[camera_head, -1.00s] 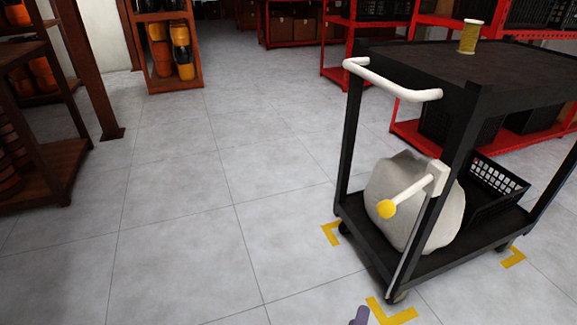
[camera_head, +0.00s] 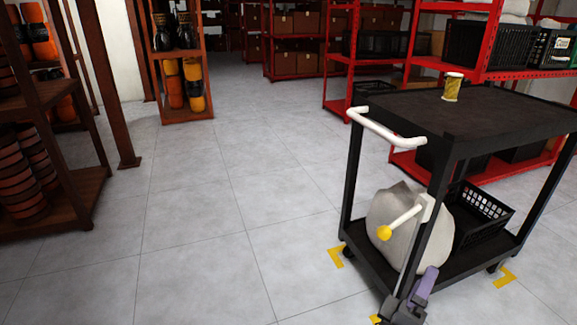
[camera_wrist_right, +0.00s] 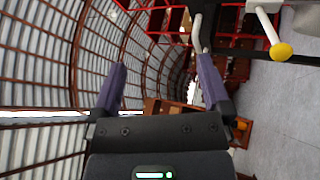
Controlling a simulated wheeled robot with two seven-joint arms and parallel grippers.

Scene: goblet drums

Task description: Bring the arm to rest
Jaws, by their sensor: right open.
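My right gripper (camera_head: 412,292) shows at the bottom of the head view, in front of the black cart's near corner. One purple finger stands out clearly there; the other is hard to make out. In the right wrist view the right gripper (camera_wrist_right: 162,82) has its two purple fingers wide apart with nothing between them. My left gripper is not in view.
A black cart (camera_head: 400,105) with a white handle stands at right. It carries a small gold drum (camera_head: 452,88) on top, and a pale sack (camera_head: 385,215) and black basket (camera_head: 478,215) below. Drum shelves (camera_head: 65,185) stand at left. The middle floor (camera_head: 190,220) is clear.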

